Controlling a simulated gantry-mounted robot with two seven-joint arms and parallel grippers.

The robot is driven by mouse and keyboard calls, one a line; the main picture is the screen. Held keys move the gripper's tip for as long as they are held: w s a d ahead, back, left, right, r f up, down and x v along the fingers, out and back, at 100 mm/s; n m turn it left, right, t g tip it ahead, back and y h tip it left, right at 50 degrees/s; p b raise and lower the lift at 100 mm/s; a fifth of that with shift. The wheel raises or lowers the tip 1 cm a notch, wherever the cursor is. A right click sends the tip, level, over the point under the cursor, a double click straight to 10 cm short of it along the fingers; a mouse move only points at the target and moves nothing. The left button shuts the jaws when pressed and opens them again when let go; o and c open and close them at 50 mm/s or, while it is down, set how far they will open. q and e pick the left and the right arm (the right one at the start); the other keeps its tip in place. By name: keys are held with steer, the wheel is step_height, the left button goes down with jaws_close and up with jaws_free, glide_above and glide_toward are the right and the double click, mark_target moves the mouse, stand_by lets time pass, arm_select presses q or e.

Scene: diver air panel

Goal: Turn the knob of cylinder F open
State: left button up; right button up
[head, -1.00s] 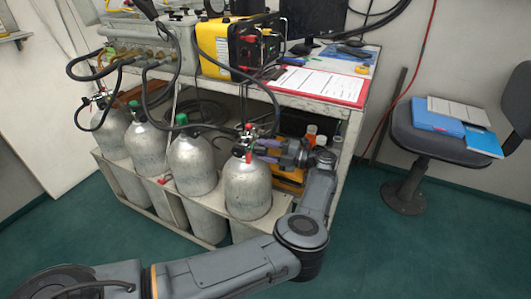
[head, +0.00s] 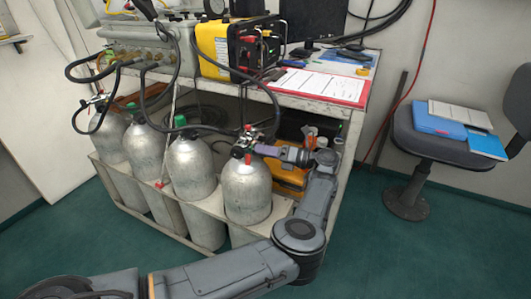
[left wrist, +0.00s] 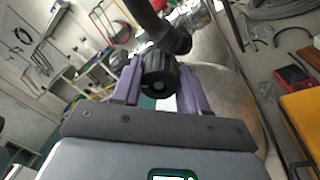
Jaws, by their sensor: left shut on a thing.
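The front right grey cylinder (head: 247,195) stands upright in the rack, with a valve and hose fitting on its neck. I cannot read a letter on it. My left gripper (head: 262,150) comes to this valve from the right. In the left wrist view, a round black ribbed knob (left wrist: 158,84) sits between the purple fingers of my left gripper (left wrist: 160,76), which is shut on it. A black hose and fitting (left wrist: 170,38) show just beyond the knob. In the head view the knob is mostly hidden by the fingers. My right gripper is not in view.
Several more cylinders stand to the left, two with green caps (head: 181,122). Black hoses (head: 152,95) run up to the panel (head: 150,42). A trolley (head: 345,112) with a yellow unit (head: 222,45) stands behind. A chair (head: 440,140) is at the right.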

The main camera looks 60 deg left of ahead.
arm_select(q)
steer(key=n, duration=0.5)
steer(key=shift+n, duration=0.3)
steer(key=n, duration=0.5)
steer(key=shift+h, duration=0.3)
steer(key=n, duration=0.5)
steer(key=shift+r+n, duration=0.1)
steer(key=shift+n, duration=0.3)
steer(key=n, duration=0.5)
steer(key=shift+t, duration=0.3)
steer(key=shift+n, duration=0.3)
steer(key=o, duration=1.1)
steer(key=shift+c, duration=0.2)
